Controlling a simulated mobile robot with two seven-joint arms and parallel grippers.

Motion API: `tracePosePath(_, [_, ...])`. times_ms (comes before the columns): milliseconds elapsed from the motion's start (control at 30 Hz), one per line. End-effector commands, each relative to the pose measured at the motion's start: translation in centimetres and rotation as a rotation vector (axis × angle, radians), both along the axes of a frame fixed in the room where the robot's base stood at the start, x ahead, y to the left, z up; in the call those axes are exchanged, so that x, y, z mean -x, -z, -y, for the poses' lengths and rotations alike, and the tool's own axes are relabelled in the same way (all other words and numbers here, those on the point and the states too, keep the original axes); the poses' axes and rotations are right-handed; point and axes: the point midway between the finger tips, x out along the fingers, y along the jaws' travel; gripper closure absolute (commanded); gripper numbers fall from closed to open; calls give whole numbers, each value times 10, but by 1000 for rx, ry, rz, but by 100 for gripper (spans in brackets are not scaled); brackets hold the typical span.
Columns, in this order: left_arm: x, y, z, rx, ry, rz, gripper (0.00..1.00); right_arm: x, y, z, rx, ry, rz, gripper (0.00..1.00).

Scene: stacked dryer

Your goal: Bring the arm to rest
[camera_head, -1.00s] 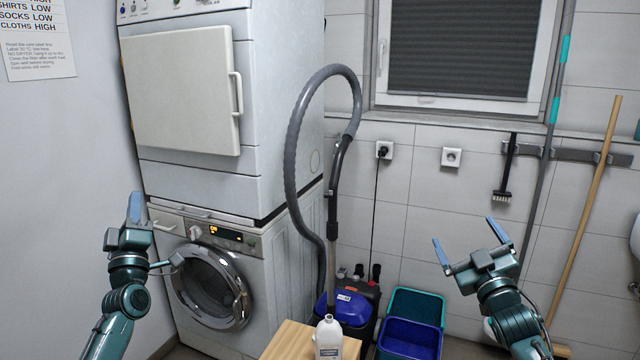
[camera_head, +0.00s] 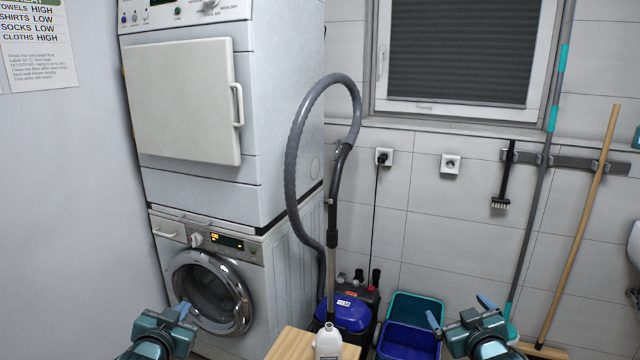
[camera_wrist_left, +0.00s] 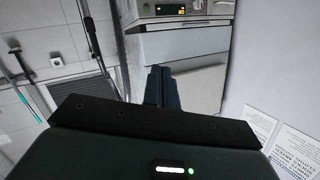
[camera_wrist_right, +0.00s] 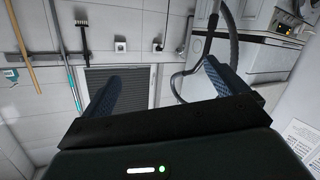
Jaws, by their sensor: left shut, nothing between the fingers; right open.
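My left gripper (camera_head: 183,310) is low in the head view, in front of the washing machine (camera_head: 213,283). It is shut and empty; its fingers show together in the left wrist view (camera_wrist_left: 163,88). My right gripper (camera_head: 460,311) is low at the right of the head view, in front of the tiled wall. Its fingers are apart and empty, as the right wrist view also shows (camera_wrist_right: 167,90). Neither gripper appears to touch anything. Most of both arms is below the picture's edge.
A dryer (camera_head: 185,100) with its door shut stands on the washing machine. A white bottle (camera_head: 328,343) stands on a wooden surface (camera_head: 288,346) between my grippers. Behind are a vacuum cleaner (camera_head: 345,312), a blue bin (camera_head: 408,343) and a teal bin (camera_head: 418,306). Poles lean at the right.

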Motion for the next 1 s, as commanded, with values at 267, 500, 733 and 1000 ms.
tracePosePath(267, [148, 115, 84, 106, 117, -212, 100, 148, 115, -84, -103, -118, -211, 3])
tracePosePath(500, [276, 149, 135, 228, 161, -369, 100, 277, 149, -135, -224, -163, -368, 3])
tracePosePath(733, [324, 150, 151, 281, 165, -427, 100, 324, 150, -151, -277, -167, -426, 3])
tracePosePath(1000, [326, 151, 152, 283, 166, -431, 100, 326, 150, -152, -279, -168, -429, 3])
